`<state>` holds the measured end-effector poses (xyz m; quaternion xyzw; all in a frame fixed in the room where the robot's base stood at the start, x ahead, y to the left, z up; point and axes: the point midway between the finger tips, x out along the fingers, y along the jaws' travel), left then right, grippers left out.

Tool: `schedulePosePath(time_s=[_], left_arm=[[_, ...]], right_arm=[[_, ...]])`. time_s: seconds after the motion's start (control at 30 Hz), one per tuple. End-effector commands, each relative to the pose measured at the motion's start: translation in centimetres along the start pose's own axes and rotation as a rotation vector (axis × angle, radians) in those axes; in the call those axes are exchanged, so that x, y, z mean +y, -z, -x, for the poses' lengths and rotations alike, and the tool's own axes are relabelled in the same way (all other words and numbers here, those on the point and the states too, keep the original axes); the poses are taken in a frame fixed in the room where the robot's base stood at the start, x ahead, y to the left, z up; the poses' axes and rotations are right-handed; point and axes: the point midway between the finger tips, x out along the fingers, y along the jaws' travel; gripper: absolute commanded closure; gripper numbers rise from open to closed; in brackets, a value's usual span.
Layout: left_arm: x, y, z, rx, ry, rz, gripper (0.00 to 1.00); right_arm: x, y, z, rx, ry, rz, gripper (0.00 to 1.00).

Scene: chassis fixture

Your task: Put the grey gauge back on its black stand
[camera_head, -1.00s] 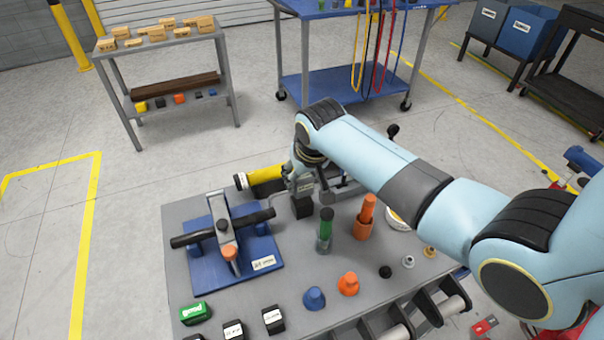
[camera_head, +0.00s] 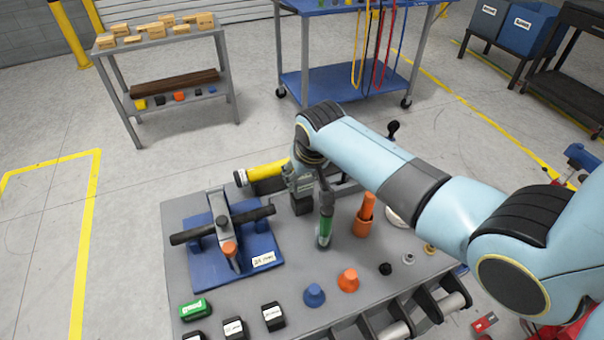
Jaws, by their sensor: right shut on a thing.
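My right gripper (camera_head: 310,176) is at the far edge of the grey bench, partly hidden under its own arm. It is shut on the grey gauge (camera_head: 298,182), of which only a small part shows. The gauge is right above the black stand (camera_head: 302,206), a small dark block. I cannot tell whether the two touch. A dark part of my gripper passes in front of the top of a green cylinder (camera_head: 325,228). My left gripper is out of view.
A yellow cylinder (camera_head: 267,171) lies to the left of the gripper. A blue fixture (camera_head: 200,264) with a black bar stands at the bench's left. An orange holder (camera_head: 363,218) stands to the right. Blue and orange cones stand in front.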

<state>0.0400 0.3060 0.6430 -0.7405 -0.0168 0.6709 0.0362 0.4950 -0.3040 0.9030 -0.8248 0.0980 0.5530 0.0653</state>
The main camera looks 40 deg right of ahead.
Motion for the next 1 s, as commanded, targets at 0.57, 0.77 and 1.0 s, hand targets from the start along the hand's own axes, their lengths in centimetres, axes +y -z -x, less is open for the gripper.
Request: schedulePosePath(time_s=[0.57, 0.77, 1.0], left_arm=[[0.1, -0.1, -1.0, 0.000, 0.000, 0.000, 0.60], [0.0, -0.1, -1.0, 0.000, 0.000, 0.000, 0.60], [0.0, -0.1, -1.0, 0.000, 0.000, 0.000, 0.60]], right_arm=[[-0.1, -0.3, -1.3, 0.006, 0.001, 0.000, 1.00], [-0.1, -0.3, -1.3, 0.006, 0.001, 0.000, 1.00], [0.0, -0.4, -1.3, 0.005, 0.001, 0.000, 0.44]])
